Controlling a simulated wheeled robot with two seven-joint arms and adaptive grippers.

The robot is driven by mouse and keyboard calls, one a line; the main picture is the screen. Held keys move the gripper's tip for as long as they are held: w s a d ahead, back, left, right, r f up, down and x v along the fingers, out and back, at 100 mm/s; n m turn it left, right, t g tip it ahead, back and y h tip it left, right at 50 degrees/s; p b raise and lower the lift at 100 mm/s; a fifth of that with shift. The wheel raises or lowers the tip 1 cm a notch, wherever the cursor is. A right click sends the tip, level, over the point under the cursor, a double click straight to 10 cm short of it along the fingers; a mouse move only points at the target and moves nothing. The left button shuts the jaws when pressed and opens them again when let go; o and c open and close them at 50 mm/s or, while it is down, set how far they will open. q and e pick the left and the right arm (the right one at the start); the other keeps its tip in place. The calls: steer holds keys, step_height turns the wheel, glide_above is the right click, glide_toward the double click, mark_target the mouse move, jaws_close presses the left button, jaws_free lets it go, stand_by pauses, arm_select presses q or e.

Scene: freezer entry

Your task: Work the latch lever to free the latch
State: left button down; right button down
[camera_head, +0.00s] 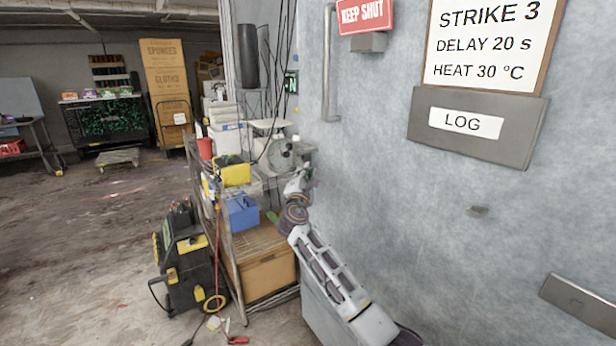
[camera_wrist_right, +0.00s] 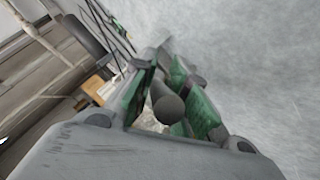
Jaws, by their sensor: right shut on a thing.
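My right gripper (camera_head: 303,183) is at the left edge of the grey door, at the end of my arm that rises from the bottom of the head view. In the right wrist view its green-padded fingers (camera_wrist_right: 168,66) are shut on the latch lever, whose dark round knob (camera_wrist_right: 168,108) shows between them. A grey latch body (camera_head: 304,145) sits just above the gripper in the head view. The rest of the lever is mostly hidden by the fingers. I cannot tell from these views how far it is turned. My left gripper is not in view.
The pale grey door (camera_head: 400,180) fills the right side, with a vertical handle (camera_head: 328,70) and a LOG box (camera_head: 475,125). A cluttered shelf cart (camera_head: 262,240) stands close left of my arm, beside a black and yellow machine (camera_head: 185,262). Open floor lies further left.

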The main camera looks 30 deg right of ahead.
steer(key=shift+f, duration=0.45)
steer(key=c, duration=1.4)
jaws_free()
steer(key=shift+w+d, duration=0.1)
steer(key=shift+w, duration=0.05)
steer(key=shift+c, duration=0.2)
steer(key=shift+r, duration=0.3)
steer(key=shift+v, duration=6.05)
steer(key=shift+f, duration=0.15)
